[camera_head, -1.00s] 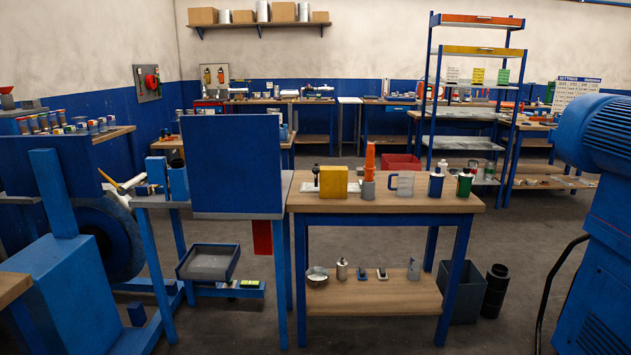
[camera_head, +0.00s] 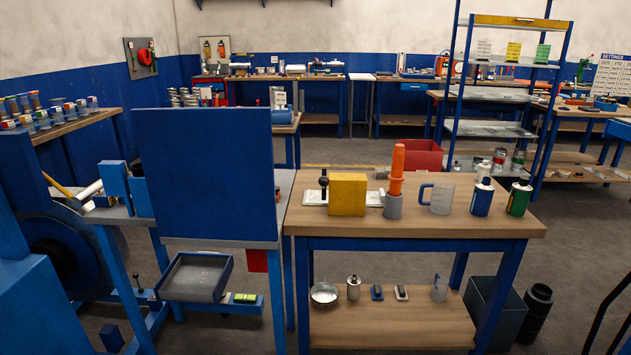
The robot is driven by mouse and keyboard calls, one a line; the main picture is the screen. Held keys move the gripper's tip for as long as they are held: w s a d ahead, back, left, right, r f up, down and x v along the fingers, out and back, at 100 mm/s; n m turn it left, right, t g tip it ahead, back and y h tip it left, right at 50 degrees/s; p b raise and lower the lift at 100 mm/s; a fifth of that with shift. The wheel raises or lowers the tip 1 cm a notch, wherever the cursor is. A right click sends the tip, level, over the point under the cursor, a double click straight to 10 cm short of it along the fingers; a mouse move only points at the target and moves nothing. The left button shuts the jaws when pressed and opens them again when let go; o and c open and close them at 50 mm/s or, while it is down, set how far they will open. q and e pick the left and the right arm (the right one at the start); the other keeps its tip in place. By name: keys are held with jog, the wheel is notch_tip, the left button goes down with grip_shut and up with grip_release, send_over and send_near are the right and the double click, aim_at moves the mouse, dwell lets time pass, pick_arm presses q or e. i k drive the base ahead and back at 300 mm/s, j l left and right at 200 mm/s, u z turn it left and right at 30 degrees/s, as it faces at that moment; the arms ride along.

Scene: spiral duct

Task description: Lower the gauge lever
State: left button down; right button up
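A small lever with a dark round knob (camera_head: 323,181) stands upright at the left side of a yellow block (camera_head: 347,195) on the wooden bench; it may be the gauge lever, but I cannot tell for sure. Another small lever with a dark knob (camera_head: 136,278) stands low at the left, beside the grey tray under the blue panel. Neither of my grippers shows in the head view, and nothing in view is held.
The wooden bench (camera_head: 430,226) also holds an orange tool in a grey cup (camera_head: 393,206), a measuring jug (camera_head: 437,198) and two bottles. A large blue panel (camera_head: 207,170) stands left of it. A dark bin (camera_head: 497,310) stands at right. Floor beyond is partly clear.

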aim_at(323, 180)
jog(key=i+u, duration=0.1)
jog(key=i, duration=0.9)
jog(key=u, duration=8.05)
